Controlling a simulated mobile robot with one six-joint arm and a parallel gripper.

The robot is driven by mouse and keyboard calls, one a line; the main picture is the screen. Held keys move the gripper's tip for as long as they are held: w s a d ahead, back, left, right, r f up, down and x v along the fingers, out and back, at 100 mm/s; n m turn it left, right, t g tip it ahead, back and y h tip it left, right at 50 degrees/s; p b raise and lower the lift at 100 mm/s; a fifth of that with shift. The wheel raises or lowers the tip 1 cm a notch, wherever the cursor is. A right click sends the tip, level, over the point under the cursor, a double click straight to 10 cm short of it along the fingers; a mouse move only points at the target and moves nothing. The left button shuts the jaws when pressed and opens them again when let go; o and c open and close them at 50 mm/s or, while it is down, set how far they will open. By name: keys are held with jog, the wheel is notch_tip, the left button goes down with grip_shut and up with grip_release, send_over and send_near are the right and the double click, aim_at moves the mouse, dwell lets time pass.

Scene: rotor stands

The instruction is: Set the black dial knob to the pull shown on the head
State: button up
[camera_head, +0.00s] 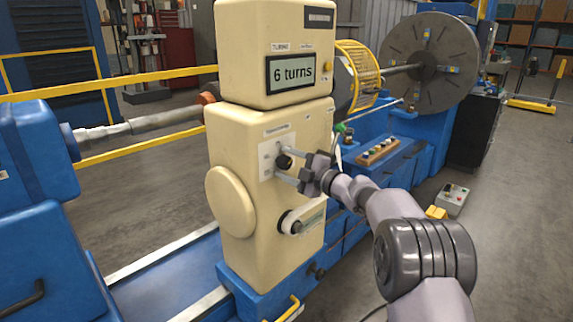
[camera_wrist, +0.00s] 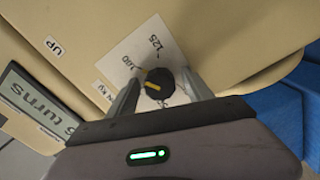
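The black dial knob (camera_wrist: 158,84) has a yellow pointer line and sits on a white scale plate (camera_wrist: 150,48) on the cream machine front. The plate reads 125 and 100; other marks are partly hidden. I cannot tell which mark the pointer meets. My gripper (camera_wrist: 160,95) is open, one finger on each side of the knob; contact is not clear. The head's display (camera_head: 292,72) reads "6 turns". A dark label (camera_head: 318,17) above it is too small to read.
A lower black knob with a pale lever (camera_head: 291,224) is below my gripper. A round cream cover (camera_head: 231,201) bulges at left. A wooden block with several buttons (camera_head: 378,152) and a grey control box (camera_head: 452,199) lie to the right. Blue machine bed runs beneath.

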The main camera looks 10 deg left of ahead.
jog(key=p+v, duration=0.3)
jog(key=v, duration=1.4)
jog(key=shift+s, duration=0.2)
jog(key=shift+d, duration=0.15)
